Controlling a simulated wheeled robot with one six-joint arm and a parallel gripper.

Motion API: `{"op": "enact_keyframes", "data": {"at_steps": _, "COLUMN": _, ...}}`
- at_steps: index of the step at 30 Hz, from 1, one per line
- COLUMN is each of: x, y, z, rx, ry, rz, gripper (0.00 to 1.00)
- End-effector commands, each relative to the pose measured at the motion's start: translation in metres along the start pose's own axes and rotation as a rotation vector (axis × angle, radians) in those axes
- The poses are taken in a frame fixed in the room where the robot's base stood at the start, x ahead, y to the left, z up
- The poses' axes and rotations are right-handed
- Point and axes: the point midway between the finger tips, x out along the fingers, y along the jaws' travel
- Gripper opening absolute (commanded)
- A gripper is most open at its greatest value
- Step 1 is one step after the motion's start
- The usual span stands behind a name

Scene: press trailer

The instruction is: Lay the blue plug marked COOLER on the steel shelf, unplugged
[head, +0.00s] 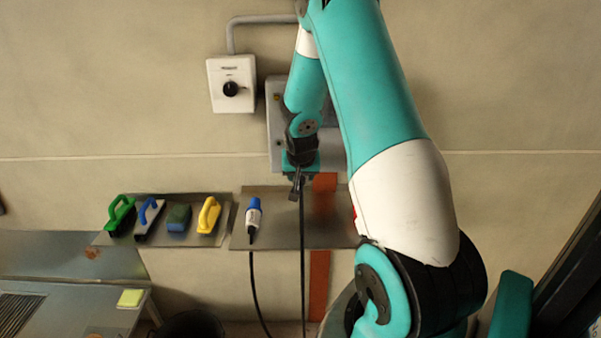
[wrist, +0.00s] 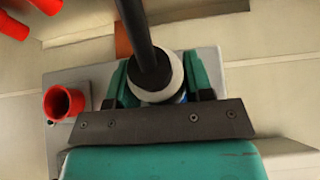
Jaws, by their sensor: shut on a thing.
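My gripper (head: 300,170) is in front of the grey wall panel (head: 274,120). In the wrist view its green fingers (wrist: 161,88) are shut around a plug (wrist: 160,93) with a white body, a bit of blue and a thick black cable. Its face and any marking are hidden, so I cannot tell whether it sits in a socket. Another blue and white plug (head: 253,217) lies on the steel shelf (head: 277,236), left of the gripper, its cable hanging over the front edge. Its lettering is too small to read.
A red socket (wrist: 63,103) is beside the fingers, with red parts (wrist: 28,15) at the upper left. A second shelf (head: 217,237) holds several brushes or sponges. A dial box (head: 231,84) is on the wall. The shelf's middle looks free apart from the hanging cable (head: 302,255).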

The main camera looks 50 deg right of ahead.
Motion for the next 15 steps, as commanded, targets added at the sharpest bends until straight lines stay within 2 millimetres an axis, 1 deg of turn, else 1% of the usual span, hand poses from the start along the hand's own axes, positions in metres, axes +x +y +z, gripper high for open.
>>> {"op": "enact_keyframes", "data": {"at_steps": 15, "x": -0.012, "y": -0.001, "z": 0.018, "rx": 0.0, "ry": 0.001, "rz": -0.001, "gripper": 0.19}}
